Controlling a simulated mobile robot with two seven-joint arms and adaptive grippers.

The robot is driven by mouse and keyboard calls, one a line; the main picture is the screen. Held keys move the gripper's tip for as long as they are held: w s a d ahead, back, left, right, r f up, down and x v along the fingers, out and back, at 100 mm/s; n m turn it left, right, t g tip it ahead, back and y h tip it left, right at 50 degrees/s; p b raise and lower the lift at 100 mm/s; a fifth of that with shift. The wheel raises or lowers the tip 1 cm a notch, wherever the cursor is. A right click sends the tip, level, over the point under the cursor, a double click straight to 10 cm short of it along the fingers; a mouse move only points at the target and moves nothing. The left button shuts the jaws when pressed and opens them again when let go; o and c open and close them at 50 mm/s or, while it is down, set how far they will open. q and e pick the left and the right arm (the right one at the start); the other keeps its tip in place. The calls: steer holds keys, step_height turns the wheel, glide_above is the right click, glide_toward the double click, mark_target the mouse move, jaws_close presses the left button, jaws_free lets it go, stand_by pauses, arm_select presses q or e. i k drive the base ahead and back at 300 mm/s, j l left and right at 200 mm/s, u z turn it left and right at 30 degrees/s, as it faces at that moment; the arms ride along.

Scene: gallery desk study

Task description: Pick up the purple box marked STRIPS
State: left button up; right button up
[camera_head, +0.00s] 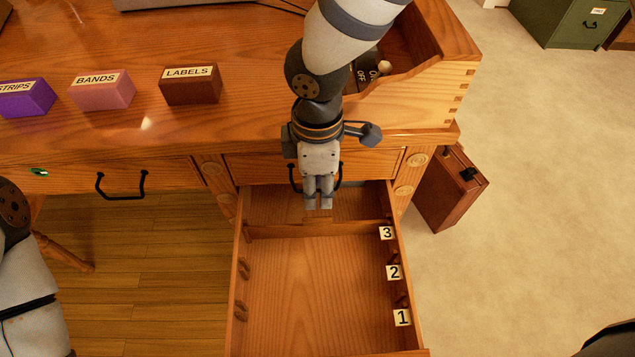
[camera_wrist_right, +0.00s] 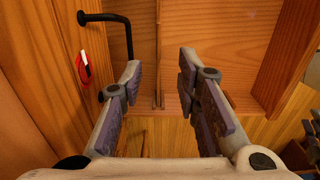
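The purple box marked STRIPS (camera_head: 30,102) sits on the desktop at the far left of the head view, cut slightly by the picture's edge. It stands left of the pink BANDS box (camera_head: 105,94). My right gripper (camera_head: 318,204) points down over the back of the open drawer, well to the right of the purple box. In the right wrist view my right gripper (camera_wrist_right: 160,66) has its two fingers apart with nothing between them. The purple box does not show in the wrist view.
A brown LABELS box (camera_head: 190,85) stands right of the pink one. The open drawer (camera_head: 310,285), tagged 1, 2 and 3, juts out in front. A wooden organiser (camera_head: 420,102) is on the desk's right. A closed drawer's black handle (camera_head: 122,188) sticks out below the boxes.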

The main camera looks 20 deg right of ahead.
mark_target(30, 97)
steer(key=k, duration=1)
